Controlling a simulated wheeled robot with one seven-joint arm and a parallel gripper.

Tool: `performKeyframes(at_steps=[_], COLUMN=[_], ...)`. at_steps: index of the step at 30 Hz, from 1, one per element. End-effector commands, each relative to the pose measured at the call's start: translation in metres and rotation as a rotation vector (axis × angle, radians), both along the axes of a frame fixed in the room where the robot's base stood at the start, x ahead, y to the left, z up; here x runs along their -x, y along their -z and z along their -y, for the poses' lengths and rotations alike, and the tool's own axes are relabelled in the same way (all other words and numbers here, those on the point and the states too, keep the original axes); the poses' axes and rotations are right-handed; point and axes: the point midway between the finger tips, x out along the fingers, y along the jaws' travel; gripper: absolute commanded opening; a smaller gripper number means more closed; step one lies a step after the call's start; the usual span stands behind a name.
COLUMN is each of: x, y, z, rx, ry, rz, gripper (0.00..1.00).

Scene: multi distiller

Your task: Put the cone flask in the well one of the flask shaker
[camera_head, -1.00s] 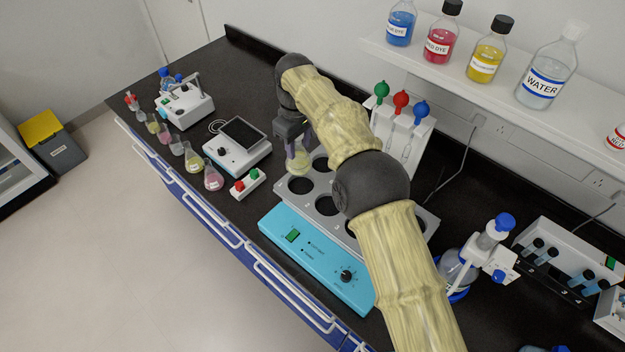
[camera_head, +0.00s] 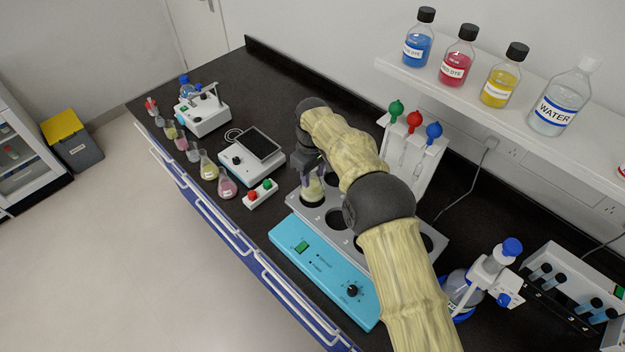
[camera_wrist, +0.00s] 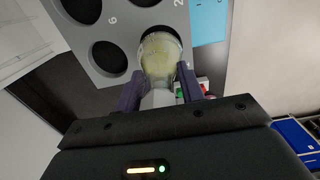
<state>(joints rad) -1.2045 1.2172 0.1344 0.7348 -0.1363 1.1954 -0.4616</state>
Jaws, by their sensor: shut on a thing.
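The cone flask (camera_head: 313,188) holds pale yellow liquid and is at the left end well of the flask shaker's grey plate (camera_head: 325,200). My gripper (camera_head: 308,168) is shut on its neck from above. In the wrist view the flask (camera_wrist: 161,58) lies between the two dark fingers (camera_wrist: 160,88) and covers most of the corner well. I cannot tell whether its base is inside the well or just above it. The blue shaker body (camera_head: 325,272) is in front of the plate. Other wells look empty, some hidden by my arm.
A red-green switch box (camera_head: 260,194) and a white device with a dark screen (camera_head: 252,152) stand left of the shaker. Several flasks (camera_head: 208,167) line the bench's front edge. A pipette stand (camera_head: 408,150) is behind; a dispenser bottle (camera_head: 470,285) is at right.

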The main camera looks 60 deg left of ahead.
Motion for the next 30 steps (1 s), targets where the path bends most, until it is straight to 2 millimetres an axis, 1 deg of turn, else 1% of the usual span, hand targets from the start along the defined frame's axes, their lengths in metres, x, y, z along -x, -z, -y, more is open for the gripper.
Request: performKeyframes(at_steps=[5,7,15,25,26,28,29,30], x=[0.0,0.0,0.0,0.0,0.0,0.0,0.0,0.0], y=[0.0,0.004,0.035,0.04,0.039,0.039,0.039,0.039], z=[0.0,0.0,0.0,0.0,0.0,0.0,0.0,0.0], rx=[-0.001,0.001,0.0,-0.001,0.0,0.0,0.0,0.0], ry=[0.0,0.0,0.0,0.0,0.0,0.0,0.0,0.0], rz=[0.0,-0.001,0.0,0.0,0.0,0.0,0.0,0.0], gripper=[0.0,0.0,0.0,0.0,0.44,0.58,0.61,0.61])
